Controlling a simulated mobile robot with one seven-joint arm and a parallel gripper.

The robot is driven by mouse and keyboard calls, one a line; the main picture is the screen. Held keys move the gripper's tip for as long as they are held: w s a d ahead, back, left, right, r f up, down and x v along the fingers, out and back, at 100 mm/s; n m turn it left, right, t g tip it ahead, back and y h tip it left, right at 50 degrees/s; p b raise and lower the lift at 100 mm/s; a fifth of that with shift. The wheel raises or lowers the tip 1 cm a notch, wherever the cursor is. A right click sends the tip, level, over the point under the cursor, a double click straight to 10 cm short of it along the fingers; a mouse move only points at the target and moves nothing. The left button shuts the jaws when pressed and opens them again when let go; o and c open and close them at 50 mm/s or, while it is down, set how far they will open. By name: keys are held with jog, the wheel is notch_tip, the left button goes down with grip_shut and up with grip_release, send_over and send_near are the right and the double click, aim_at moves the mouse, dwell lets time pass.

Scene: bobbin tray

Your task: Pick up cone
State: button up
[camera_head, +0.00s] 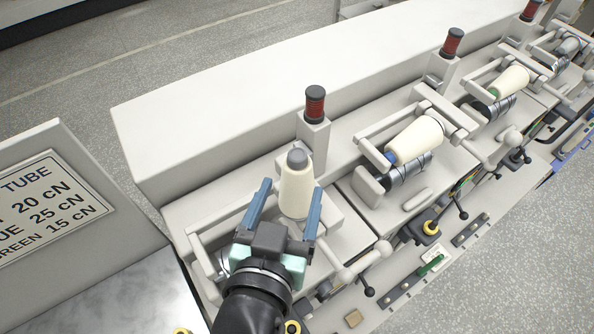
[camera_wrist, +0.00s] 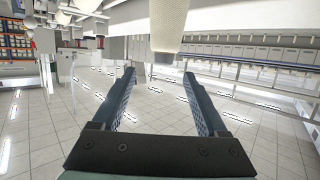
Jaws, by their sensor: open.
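A cream yarn cone (camera_head: 296,194) with a grey tube tip stands at the nearest station of the machine. My gripper (camera_head: 290,186) is open, and its two blue fingers appear on either side of the cone in the head view. In the wrist view the cone (camera_wrist: 168,22) shows at the top centre, just past the gap between the open fingers (camera_wrist: 159,73). The gap between the fingers looks empty there, and I cannot tell whether either finger touches the cone. The cone's lower end is partly hidden by my gripper in the head view.
More cream cones (camera_head: 414,140) (camera_head: 510,82) lie tilted in cradles to the right. A red-topped post (camera_head: 315,104) rises just behind the nearest cone. A lever with a round knob (camera_head: 383,248) is close to my gripper's right. A sign panel (camera_head: 45,205) stands at left.

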aim_at(300, 164)
jog(key=b+x, duration=0.2)
jog(key=x, duration=0.4)
jog(key=shift+w, duration=0.2)
jog(key=shift+w+d+f, duration=0.1)
jog(key=shift+w+f, duration=0.05)
jog(key=shift+w, duration=0.2)
jog(key=p+x, duration=0.1)
jog(key=x, duration=0.2)
jog(key=p+x, duration=0.1)
jog(key=shift+w+a+r+p, duration=0.25)
jog(key=shift+w+r+p, duration=0.05)
jog(key=shift+p, duration=0.05)
jog(key=shift+w+d+f, duration=0.1)
jog(key=shift+w+f, duration=0.15)
jog(key=shift+w, duration=0.15)
grip_shut()
dwell(0.4)
